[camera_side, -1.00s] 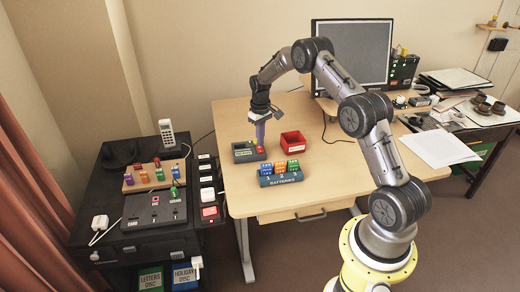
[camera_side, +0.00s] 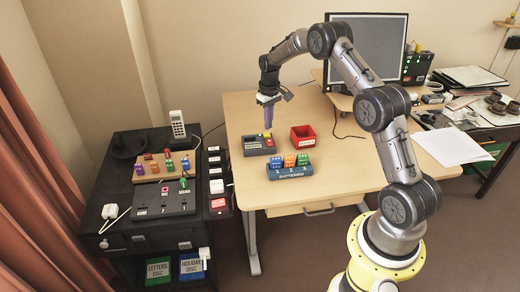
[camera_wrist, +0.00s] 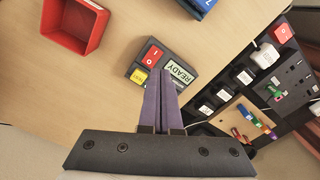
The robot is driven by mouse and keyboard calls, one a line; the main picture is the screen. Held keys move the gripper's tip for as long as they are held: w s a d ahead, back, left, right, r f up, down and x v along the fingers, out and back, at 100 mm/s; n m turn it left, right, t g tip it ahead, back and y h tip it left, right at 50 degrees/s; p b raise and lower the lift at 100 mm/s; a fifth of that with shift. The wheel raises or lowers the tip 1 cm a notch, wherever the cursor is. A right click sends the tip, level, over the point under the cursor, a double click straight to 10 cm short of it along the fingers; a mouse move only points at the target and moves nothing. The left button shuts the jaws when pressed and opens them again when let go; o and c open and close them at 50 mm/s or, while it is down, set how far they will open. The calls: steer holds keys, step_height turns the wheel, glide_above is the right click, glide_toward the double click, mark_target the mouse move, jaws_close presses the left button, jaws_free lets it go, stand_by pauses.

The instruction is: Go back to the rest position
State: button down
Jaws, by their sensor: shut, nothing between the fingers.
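My gripper (camera_side: 267,117) is shut and empty, its purple fingers pointing down over the desk. In the wrist view the gripper (camera_wrist: 163,80) shows its two fingers pressed together. Below it on the desk is a small grey device (camera_side: 259,145) with a display. In the wrist view this device (camera_wrist: 188,86) has a display reading READY, a red switch and a yellow button. The fingertips look to be above the device in the side view, apart from it.
A red open bin (camera_side: 303,136) and a blue battery rack (camera_side: 289,171) with several batteries stand on the desk (camera_side: 350,175). A monitor (camera_side: 368,45) stands behind my arm. A black cabinet (camera_side: 145,235) at left bears a panel, a phone and a peg board.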

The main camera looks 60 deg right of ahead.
steer(key=a+r+n+t, duration=0.1)
steer(key=a+r, duration=0.2)
steer(key=r, duration=0.3)
steer(key=w+a+r+t+h, duration=0.1)
steer(key=a+r, duration=0.1)
steer(key=r, duration=0.4)
steer(key=a+r+n+t, duration=0.1)
steer(key=a+r, duration=0.2)
steer(key=r, duration=0.3)
steer(key=s+a+r+t, duration=0.2)
steer(key=s+a+r, duration=0.7)
steer(key=a+r, duration=0.15)
steer(key=s+a+r+n+t, duration=0.1)
steer(key=s+a, duration=0.2)
steer(key=s, duration=0.4)
steer(key=s+a+r+n, duration=0.1)
steer(key=s+a, duration=0.2)
steer(key=s, duration=0.4)
steer(key=s+a+f+m+y, duration=0.1)
steer(key=s+f, duration=0.7)
steer(key=s, duration=0.2)
steer(key=shift+s+g, duration=0.3)
